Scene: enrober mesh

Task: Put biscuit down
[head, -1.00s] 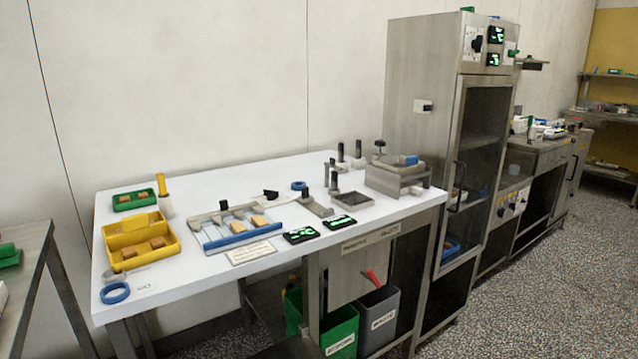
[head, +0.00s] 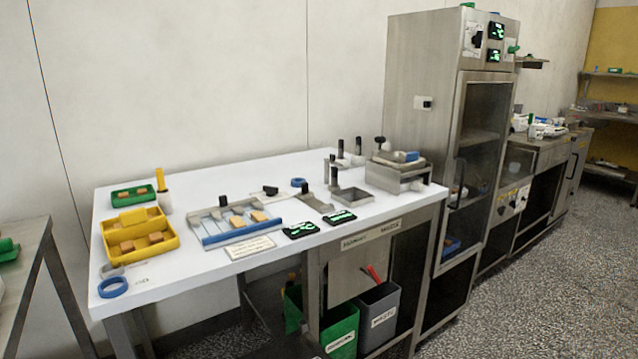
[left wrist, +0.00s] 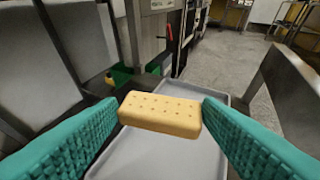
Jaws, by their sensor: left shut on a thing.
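A pale golden biscuit (left wrist: 160,114) with rows of small holes is held level between the two teal ribbed fingers of my left gripper (left wrist: 161,108) in the left wrist view. The fingers press on its two short ends. A light grey tray (left wrist: 165,155) with a raised rim shows below and behind it. I cannot tell how large the gap between biscuit and tray is. Neither gripper shows in the head view, and my right gripper is in no view.
The white table (head: 190,278) in the head view holds a yellow bin (head: 110,245) with brown pieces, a green tray (head: 122,204), a blue-edged rack (head: 215,238) with biscuit-like pieces, and a steel stand (head: 385,180). A tall steel cabinet (head: 425,75) stands to the right.

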